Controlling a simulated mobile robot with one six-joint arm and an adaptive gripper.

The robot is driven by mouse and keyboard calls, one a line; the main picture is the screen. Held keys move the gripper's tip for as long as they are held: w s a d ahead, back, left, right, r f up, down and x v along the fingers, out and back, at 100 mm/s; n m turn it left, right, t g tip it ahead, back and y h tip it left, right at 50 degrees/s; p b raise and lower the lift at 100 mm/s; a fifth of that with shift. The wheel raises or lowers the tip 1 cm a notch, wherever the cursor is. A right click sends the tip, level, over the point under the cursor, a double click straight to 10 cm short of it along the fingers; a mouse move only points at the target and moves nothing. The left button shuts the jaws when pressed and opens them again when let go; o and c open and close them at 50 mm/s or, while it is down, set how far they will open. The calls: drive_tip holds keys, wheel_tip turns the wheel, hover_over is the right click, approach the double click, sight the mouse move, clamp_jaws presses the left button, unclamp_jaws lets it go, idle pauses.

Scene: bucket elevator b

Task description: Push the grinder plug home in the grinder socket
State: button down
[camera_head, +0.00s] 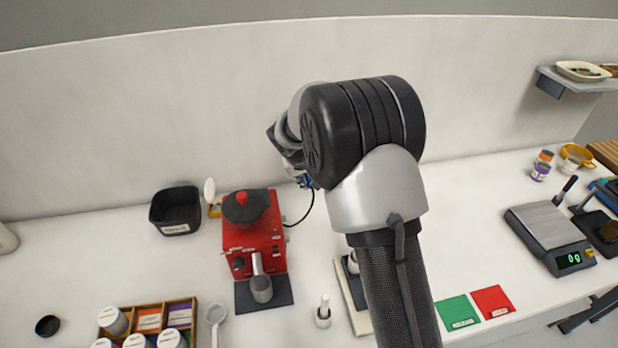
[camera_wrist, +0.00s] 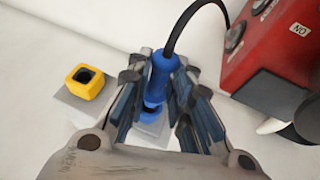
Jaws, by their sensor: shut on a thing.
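The grinder plug (camera_wrist: 161,72) is blue, with a black cable leaving its top end, in the wrist view. My gripper (camera_wrist: 157,90) is shut on it, one finger on each side. A blue piece (camera_wrist: 152,108) shows below the plug's body, over a pale block; I cannot tell whether it is the plug's lower end or a socket, nor how deep the plug sits. In the head view my gripper (camera_head: 305,181) is near the back wall, mostly hidden behind my arm. The red grinder (camera_head: 254,240) stands to its left, and in the wrist view (camera_wrist: 272,45) at upper right.
A yellow socket (camera_wrist: 86,80) on a pale block sits left of the plug, apart from it. The grinder's cable (camera_head: 303,212) curves up from its right side. A black bin (camera_head: 176,211) stands left of the grinder. A scale (camera_head: 548,238) stands far right.

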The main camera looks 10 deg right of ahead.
drive_tip(key=shift+w, duration=0.6)
drive_tip(key=shift+w+p, duration=0.3)
drive_tip(key=shift+w+p, duration=0.3)
drive_tip(key=shift+w, duration=0.45)
drive_tip(key=c, duration=1.4)
unclamp_jaws()
drive_tip(key=shift+o, duration=0.2)
drive_tip(key=v, duration=1.2)
